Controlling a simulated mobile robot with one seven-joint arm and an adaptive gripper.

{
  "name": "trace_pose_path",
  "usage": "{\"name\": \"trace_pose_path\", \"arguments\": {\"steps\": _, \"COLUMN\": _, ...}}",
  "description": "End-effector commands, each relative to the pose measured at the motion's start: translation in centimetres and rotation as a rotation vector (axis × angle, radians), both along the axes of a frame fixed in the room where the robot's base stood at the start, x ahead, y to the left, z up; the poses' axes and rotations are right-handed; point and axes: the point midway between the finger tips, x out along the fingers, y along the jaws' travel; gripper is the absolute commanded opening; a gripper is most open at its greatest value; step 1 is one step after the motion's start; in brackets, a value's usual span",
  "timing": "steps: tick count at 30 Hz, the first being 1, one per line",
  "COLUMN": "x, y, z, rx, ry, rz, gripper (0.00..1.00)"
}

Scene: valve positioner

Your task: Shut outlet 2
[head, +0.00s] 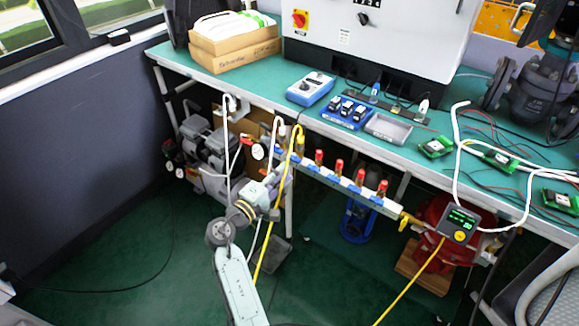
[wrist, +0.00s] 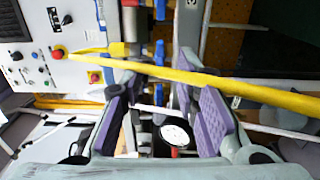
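A manifold bar (head: 345,184) runs along the front edge of the bench, with several blue valve handles (head: 333,178) and red-topped fittings (head: 340,166). No outlet numbers are readable, so I cannot tell which is outlet 2. My gripper (head: 275,177) is near the bar's left end, below the bench edge.
A round gauge (wrist: 174,135) shows between the fingers. The yellow hose (head: 274,215) and white hoses hang close to my gripper. A compressor (head: 205,145) stands under the bench. The floor in front is mostly clear.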

Motion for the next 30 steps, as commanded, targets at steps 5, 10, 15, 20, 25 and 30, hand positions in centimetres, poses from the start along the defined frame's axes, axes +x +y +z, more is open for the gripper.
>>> {"name": "trace_pose_path", "arguments": {"steps": 5, "x": -3.1, "y": 2.3, "z": 0.0, "rx": -0.002, "ry": 0.001, "rz": 0.002, "gripper": 0.28}}
{"name": "trace_pose_path", "arguments": {"steps": 10, "x": -5.0, "y": 3.6, "z": 0.0, "rx": -0.001, "ry": 0.001, "rz": 0.001, "gripper": 0.28}}
{"name": "trace_pose_path", "arguments": {"steps": 15, "x": -5.7, "y": 4.1, "z": 0.0, "rx": 0.0, "ry": 0.0, "rz": 0.0, "gripper": 0.28}}
{"name": "trace_pose_path", "arguments": {"steps": 20, "x": -5.7, "y": 4.1, "z": 0.0, "rx": 0.0, "ry": 0.0, "rz": 0.0, "gripper": 0.28}}
{"name": "trace_pose_path", "arguments": {"steps": 25, "x": -5.7, "y": 4.1, "z": 0.0, "rx": -0.001, "ry": 0.001, "rz": 0.0, "gripper": 0.28}}
{"name": "trace_pose_path", "arguments": {"steps": 30, "x": -5.7, "y": 4.1, "z": 0.0, "rx": -0.001, "ry": 0.001, "rz": 0.0, "gripper": 0.28}}
